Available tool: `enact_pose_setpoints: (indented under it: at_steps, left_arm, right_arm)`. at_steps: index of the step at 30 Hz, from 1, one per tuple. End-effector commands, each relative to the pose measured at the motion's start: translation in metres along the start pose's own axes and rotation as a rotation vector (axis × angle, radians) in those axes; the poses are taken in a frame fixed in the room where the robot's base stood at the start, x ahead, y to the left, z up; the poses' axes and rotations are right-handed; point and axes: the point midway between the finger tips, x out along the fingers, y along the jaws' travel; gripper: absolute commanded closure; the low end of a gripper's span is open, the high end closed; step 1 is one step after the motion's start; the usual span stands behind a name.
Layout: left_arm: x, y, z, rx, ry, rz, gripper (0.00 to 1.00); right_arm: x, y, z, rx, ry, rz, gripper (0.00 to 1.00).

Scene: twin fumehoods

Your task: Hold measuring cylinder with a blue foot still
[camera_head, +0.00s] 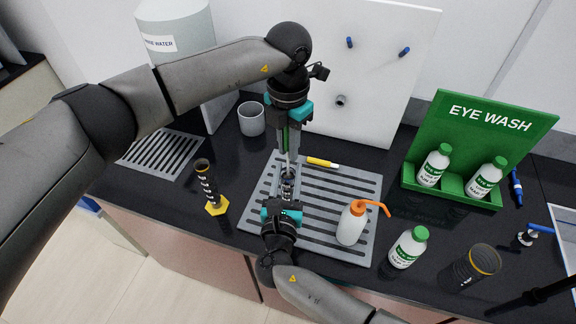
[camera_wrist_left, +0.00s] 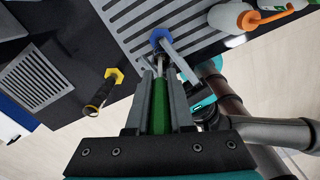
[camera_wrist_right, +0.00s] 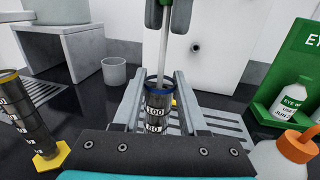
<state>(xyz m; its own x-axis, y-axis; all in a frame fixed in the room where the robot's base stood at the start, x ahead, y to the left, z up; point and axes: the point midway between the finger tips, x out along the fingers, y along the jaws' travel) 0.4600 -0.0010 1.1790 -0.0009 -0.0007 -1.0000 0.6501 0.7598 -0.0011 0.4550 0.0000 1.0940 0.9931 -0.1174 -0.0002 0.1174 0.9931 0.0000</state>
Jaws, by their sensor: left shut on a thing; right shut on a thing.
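The measuring cylinder (camera_wrist_right: 157,112) is clear with black and white graduation marks and stands between my right gripper's fingers. Its blue foot (camera_wrist_left: 160,36) shows in the left wrist view, over the grey drain grid. My right gripper (camera_head: 286,188) is shut on the cylinder from the front side. My left gripper (camera_head: 288,148) points down above it, shut on a green-handled tool (camera_wrist_left: 160,106). The tool's thin pale rod (camera_wrist_right: 164,58) runs down into the cylinder's mouth. The rod's lower end is hidden within the cylinder. The cylinder looks upright.
A yellow-footed cylinder (camera_head: 208,186) stands left of the grey grid (camera_head: 350,190). An orange-topped wash bottle (camera_head: 351,224) is on the grid's right side; a yellow-and-white stick (camera_head: 321,162) lies behind. A grey beaker (camera_head: 251,119), eyewash bottle (camera_head: 408,248) and green eyewash stand (camera_head: 480,130) are around.

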Motion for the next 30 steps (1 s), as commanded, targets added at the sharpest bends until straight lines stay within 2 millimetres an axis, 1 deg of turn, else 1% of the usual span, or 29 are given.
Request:
enact_pose_setpoints:
  at_steps: [1,3,7,11,19,22,30]
  left_arm:
    - [-0.006,0.001,0.001,0.0,-0.004,0.003,1.0]
    - [-0.012,0.001,0.001,-0.001,-0.003,0.003,1.0]
    - [-0.017,0.001,0.0,-0.002,-0.002,0.001,1.0]
    - [-0.011,0.001,0.0,-0.002,0.0,0.001,1.0]
    - [0.012,0.001,0.0,-0.001,-0.002,0.002,1.0]
    - [0.014,0.001,0.001,0.0,-0.002,0.002,1.0]
    - [0.012,0.001,0.001,-0.001,-0.003,0.003,1.0]
  right_arm:
    - [0.0,0.0,0.0,0.0,0.0,0.0,0.89]
    - [0.0,0.0,0.0,0.0,0.0,0.0,0.89]
    - [0.0,0.0,0.0,0.0,0.0,0.0,0.89]
    - [0.0,0.0,0.0,0.0,0.0,0.0,0.89]
    - [0.0,0.0,0.0,0.0,0.0,0.0,0.89]
    - [0.0,0.0,0.0,0.0,0.0,0.001,0.89]
    - [0.0,0.0,0.0,0.0,0.0,0.001,0.89]
